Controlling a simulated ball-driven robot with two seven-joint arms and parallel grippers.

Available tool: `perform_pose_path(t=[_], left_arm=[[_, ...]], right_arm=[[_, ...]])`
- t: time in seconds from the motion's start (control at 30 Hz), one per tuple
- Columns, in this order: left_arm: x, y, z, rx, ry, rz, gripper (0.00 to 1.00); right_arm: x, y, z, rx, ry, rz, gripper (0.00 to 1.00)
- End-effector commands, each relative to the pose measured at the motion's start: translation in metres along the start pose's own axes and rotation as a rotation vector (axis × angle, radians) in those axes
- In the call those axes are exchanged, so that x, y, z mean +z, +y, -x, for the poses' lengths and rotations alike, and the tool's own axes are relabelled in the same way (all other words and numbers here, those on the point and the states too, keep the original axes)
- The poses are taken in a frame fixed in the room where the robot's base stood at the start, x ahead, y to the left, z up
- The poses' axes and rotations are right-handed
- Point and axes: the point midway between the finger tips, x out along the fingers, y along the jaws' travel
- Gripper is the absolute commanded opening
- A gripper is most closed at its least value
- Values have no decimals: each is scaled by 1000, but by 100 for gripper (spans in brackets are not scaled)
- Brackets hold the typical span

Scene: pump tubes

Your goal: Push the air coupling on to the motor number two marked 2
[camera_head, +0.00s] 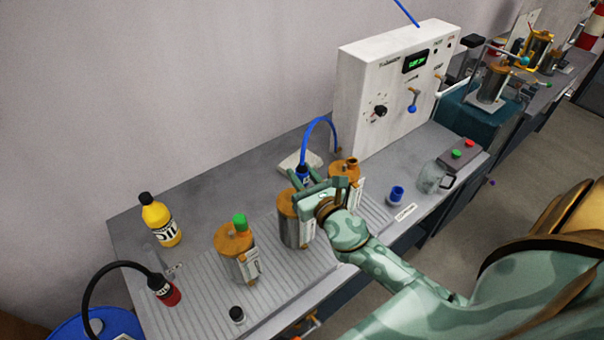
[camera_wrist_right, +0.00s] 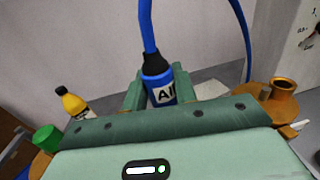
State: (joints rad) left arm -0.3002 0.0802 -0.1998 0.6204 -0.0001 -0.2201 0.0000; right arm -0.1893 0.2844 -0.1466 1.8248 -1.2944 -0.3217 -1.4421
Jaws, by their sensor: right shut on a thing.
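The air coupling is a blue cylinder marked "AI" (camera_wrist_right: 160,90) with a black neck and a blue hose; its top shows in the head view (camera_head: 302,172). My right gripper (camera_head: 306,184) is shut on it and holds it upright, close above the middle motor (camera_head: 291,212). That motor is a silver cylinder with an orange-brown top, partly hidden by my gripper. I cannot tell whether the coupling touches it. A motor with a green cap (camera_head: 235,247) stands left, and another (camera_head: 346,176) stands right behind my gripper. Their number marks are unreadable. My left gripper is out of view.
A white control box (camera_head: 370,90) stands behind, with the blue hose curving beside it. A yellow bottle (camera_head: 160,220), a red coupling on a black hose (camera_head: 165,290), a small black-topped piece (camera_head: 237,314) and a blue cup (camera_head: 397,195) are on the bench. A clear jar (camera_head: 432,178) stands right.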

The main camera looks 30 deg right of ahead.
Motion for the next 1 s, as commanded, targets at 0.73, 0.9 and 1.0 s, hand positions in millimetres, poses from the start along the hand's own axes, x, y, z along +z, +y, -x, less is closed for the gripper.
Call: perform_pose_path(t=[0.73, 0.9, 1.0], left_arm=[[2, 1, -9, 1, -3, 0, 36], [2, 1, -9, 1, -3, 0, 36], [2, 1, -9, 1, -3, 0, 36]], right_arm=[[-10, 0, 0, 0, 3, 0, 53], [-10, 0, 0, 0, 1, 0, 53], [-10, 0, 1, 0, 2, 0, 53]])
